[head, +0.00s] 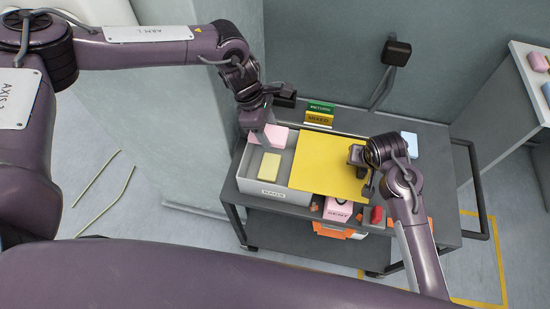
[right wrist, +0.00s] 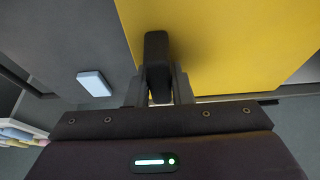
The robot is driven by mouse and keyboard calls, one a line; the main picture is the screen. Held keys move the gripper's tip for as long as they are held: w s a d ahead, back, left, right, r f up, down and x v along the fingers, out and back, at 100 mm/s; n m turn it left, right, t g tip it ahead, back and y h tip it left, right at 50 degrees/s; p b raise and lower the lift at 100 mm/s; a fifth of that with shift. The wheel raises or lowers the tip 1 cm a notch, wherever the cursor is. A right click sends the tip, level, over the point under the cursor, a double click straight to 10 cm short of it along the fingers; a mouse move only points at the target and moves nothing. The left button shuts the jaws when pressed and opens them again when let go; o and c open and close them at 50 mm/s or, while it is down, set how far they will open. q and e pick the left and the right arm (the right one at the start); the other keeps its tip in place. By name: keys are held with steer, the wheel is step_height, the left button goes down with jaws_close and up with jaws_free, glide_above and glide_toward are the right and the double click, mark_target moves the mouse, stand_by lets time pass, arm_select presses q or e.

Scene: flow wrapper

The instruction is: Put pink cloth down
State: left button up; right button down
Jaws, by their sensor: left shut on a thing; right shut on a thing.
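The pink cloth (head: 280,133) is at my left gripper (head: 266,140), which is shut on it over the back left part of a grey box (head: 275,190). I cannot tell whether the cloth touches the box. A yellow cloth (head: 270,167) lies inside the box. My right gripper (head: 363,170) is shut on the right edge of a flat yellow panel (head: 322,165), which covers the box's right part. In the right wrist view the jaws (right wrist: 158,75) are against the yellow panel (right wrist: 230,45).
The box stands on a dark cart (head: 435,170) with a rail at its right. Green and yellow signs (head: 319,113) stand behind it. A light blue block (head: 410,144) lies at the back right.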

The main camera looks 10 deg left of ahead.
arm_select(q)
step_height(320, 180, down, 8)
arm_select(e)
steer(key=shift+w+r, duration=0.1)
stand_by(0.4)
arm_select(q)
steer(key=shift+f, duration=0.55)
steer(key=o, duration=0.9)
steer(key=shift+o, duration=0.2)
steer(key=shift+r, duration=0.1)
steer(key=v, duration=1.3)
steer(key=shift+d, duration=0.1)
